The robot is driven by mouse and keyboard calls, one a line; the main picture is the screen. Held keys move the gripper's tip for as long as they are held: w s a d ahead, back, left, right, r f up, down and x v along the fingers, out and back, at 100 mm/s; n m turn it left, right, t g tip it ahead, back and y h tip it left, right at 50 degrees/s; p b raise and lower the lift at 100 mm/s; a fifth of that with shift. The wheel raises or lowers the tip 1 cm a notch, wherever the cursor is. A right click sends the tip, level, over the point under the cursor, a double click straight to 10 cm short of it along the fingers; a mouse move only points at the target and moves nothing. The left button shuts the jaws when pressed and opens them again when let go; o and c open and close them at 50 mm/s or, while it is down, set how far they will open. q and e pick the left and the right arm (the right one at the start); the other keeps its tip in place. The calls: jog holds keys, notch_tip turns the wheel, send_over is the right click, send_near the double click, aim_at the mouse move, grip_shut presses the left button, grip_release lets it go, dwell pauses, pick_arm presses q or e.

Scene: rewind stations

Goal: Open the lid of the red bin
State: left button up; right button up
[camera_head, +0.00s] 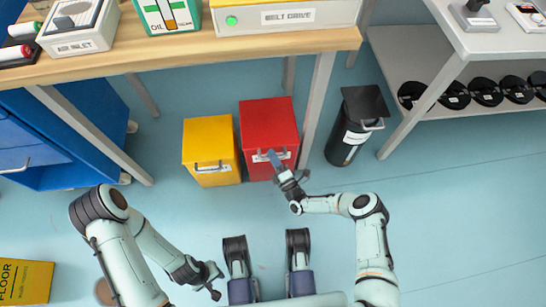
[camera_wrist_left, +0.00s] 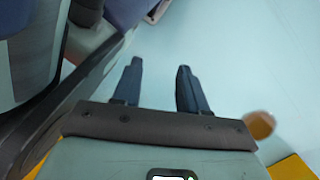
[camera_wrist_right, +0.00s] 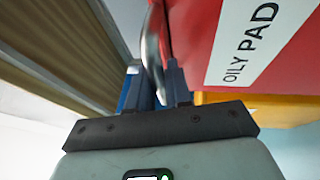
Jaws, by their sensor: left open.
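The red bin (camera_head: 268,120) stands on the floor under the wooden bench, with its lid down. It has a white label and a metal handle on its front. My right gripper (camera_head: 274,158) is at this handle, in front of the bin. In the right wrist view the handle (camera_wrist_right: 152,45) runs down between its fingers (camera_wrist_right: 160,85), which are drawn close around it; the contact itself is partly hidden. The "OILY PAD" label (camera_wrist_right: 245,45) shows beside it. My left gripper (camera_head: 213,283) is open and empty, low over the floor, away from the bins; its fingers (camera_wrist_left: 158,85) are spread.
A yellow bin (camera_head: 210,145) stands close left of the red one. Open floor lies in front.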

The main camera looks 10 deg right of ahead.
pick_arm(q)
jog(key=shift+w, duration=0.1)
pick_arm(e)
grip_shut()
pick_arm(q)
jog(key=w+d+r+t+p, duration=0.2)
jog(key=w+r+t+p, duration=0.4)
jog(key=w+r, duration=0.5)
pick_arm(e)
jog(key=shift+m+g+h, duration=0.3)
jog(key=shift+g, duration=0.4)
jog(key=r+p, duration=0.1)
jog(key=r, duration=0.5)
jog(key=shift+w, duration=0.2)
pick_arm(q)
jog(key=s+d+r+g+p, duration=0.2)
jog(key=s+r+p, duration=0.1)
jog(key=s+p, duration=0.1)
jog(key=s+d+r+m+g+h+p, duration=0.1)
jog(key=s+d+r+g+p, duration=0.2)
jog(key=s+r+p, duration=0.1)
jog(key=shift+s+r+m, duration=0.2)
jog(key=shift+s+m, duration=0.1)
jog(key=shift+s, duration=0.6)
pick_arm(e)
jog(key=w+r+m+g+h, duration=0.1)
jog(key=w+r+g, duration=0.2)
jog(key=r, duration=0.8)
jog(key=shift+w, duration=1)
